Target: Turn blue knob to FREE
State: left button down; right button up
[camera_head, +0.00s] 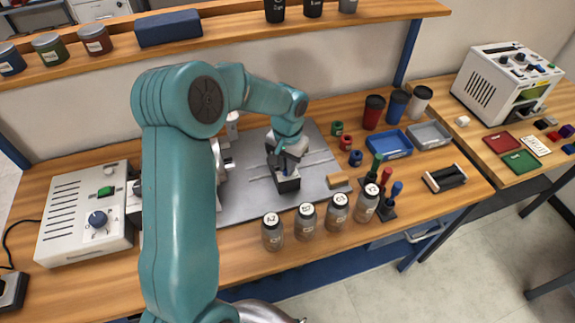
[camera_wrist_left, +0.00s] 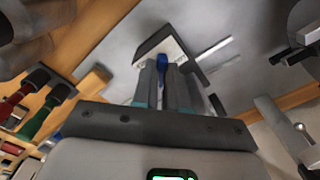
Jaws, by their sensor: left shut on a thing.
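My left gripper (camera_head: 284,158) reaches down from the teal arm to a dark block-like fixture (camera_head: 288,184) on the grey plate. In the left wrist view, the gripper (camera_wrist_left: 165,75) has its two fingers closed around a small blue knob (camera_wrist_left: 162,68) at the pale face of the fixture (camera_wrist_left: 155,45). In the head view the gripper hides this knob. Its markings, including any FREE label, cannot be read. A separate, larger blue dial (camera_head: 97,218) sits on the white control box (camera_head: 75,240) at the left. My right gripper is not in view.
Several glass jars (camera_head: 307,222) line the plate's front edge. To the right are a marker stand (camera_head: 390,211), a blue tray (camera_head: 390,146) and capped cups (camera_head: 373,112). A wooden block (camera_head: 338,181) lies near the fixture. The plate (camera_head: 250,198) is bare left of the fixture.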

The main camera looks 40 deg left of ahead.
pick_arm(q)
jog(key=m, duration=0.4)
jog(key=shift+w+m, duration=0.1)
jog(key=shift+m, duration=0.2)
jog(key=shift+r+m, duration=0.1)
jog(key=shift+m, duration=1.7)
jog(key=c, duration=1.2)
grip_release()
jog(key=shift+o, duration=0.2)
notch_tip(320, 180, up, 16)
jog(key=shift+r+b, duration=0.15)
jog(key=shift+b, duration=0.2)
